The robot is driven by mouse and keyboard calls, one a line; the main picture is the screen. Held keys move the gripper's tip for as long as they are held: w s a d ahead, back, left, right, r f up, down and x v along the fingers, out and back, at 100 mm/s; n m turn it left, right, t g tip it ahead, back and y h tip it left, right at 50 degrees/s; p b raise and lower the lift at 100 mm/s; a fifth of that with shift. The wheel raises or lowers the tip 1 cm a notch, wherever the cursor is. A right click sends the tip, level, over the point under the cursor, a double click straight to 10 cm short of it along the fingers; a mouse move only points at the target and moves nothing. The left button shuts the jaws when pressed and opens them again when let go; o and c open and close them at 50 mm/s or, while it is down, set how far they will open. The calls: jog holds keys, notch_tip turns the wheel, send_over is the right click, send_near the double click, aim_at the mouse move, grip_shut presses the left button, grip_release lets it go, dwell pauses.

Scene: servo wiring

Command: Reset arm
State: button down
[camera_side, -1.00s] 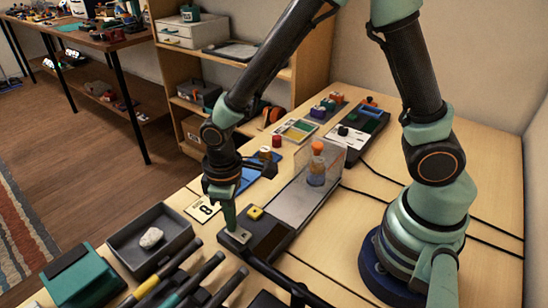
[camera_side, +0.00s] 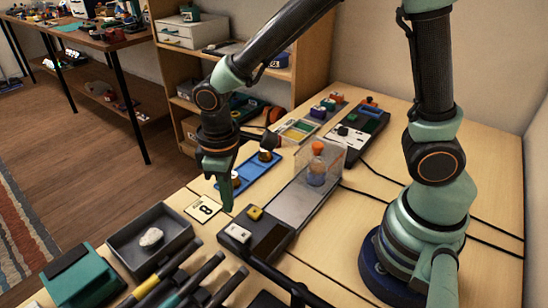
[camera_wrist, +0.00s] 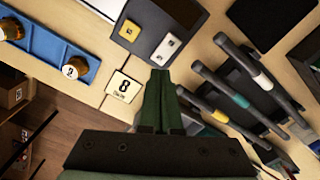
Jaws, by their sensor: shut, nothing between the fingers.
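My gripper (camera_side: 227,208) points down in the side view, shut and empty, above the wooden table near the "8" card. The dark box (camera_side: 265,240) carries a yellow button (camera_side: 255,213) and a white switch (camera_side: 238,233). Both also show in the wrist view, the yellow button (camera_wrist: 129,31) and the white switch (camera_wrist: 167,46). My fingertips are clear of the box.
A clear cover (camera_side: 325,160) stands over an orange-topped bottle (camera_side: 317,165) behind the box. A blue tray (camera_side: 245,178) holds round pieces. A grey tray (camera_side: 150,240) with a white stone (camera_side: 151,237) and several pen-like tools (camera_side: 190,278) lie at the front left.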

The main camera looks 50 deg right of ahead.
jog(key=shift+r, duration=0.5)
jog(key=s+d+r+m+t, duration=0.3)
jog(key=d+r+m+t, duration=0.2)
jog(key=d+r, duration=0.8)
jog(key=shift+s+d+r+m+t, duration=0.3)
jog(key=shift+s+d+r+m, duration=0.15)
jog(key=shift+d, duration=0.35)
jog(key=shift+f, duration=0.1)
